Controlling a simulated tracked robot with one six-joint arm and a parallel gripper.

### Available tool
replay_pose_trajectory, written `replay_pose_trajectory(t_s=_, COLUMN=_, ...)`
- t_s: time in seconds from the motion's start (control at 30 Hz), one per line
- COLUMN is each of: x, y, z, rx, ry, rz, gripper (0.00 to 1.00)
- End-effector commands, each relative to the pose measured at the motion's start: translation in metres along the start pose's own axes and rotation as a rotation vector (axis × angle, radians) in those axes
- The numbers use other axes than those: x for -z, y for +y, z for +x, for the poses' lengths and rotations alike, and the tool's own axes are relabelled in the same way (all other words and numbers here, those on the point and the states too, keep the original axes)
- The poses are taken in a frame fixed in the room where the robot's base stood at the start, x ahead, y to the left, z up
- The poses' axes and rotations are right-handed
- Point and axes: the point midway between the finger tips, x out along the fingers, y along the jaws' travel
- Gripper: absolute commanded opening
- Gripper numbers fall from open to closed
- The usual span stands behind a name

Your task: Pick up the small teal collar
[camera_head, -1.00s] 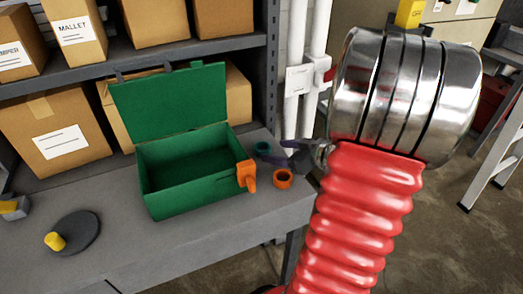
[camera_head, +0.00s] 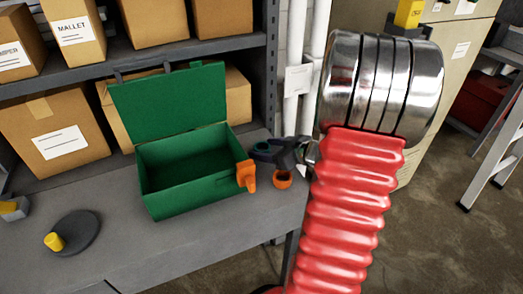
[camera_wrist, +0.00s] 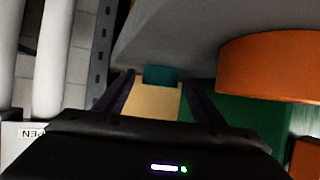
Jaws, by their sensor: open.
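The small teal collar (camera_wrist: 160,75) shows in the wrist view, upper middle, ahead of and between my two dark fingers. My gripper (camera_wrist: 157,92) is open with nothing held. In the head view my gripper (camera_head: 266,153) is at the collar's spot on the grey bench, right of the green box. The fingers mostly cover the collar there, and I cannot tell whether they touch it.
An orange ring (camera_head: 283,181) stands close by my gripper and looms at right in the wrist view (camera_wrist: 270,66). The open green box (camera_head: 180,190) with an orange latch (camera_head: 246,175) is just left. White pipes (camera_head: 293,90) rise behind.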

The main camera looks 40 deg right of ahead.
Motion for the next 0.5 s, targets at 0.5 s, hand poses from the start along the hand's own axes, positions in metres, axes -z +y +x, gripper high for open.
replay_pose_trajectory(t_s=0.5, x=0.0001, y=-0.0003, z=0.0001, rx=0.001, ry=0.000, rz=0.000, gripper=0.61)
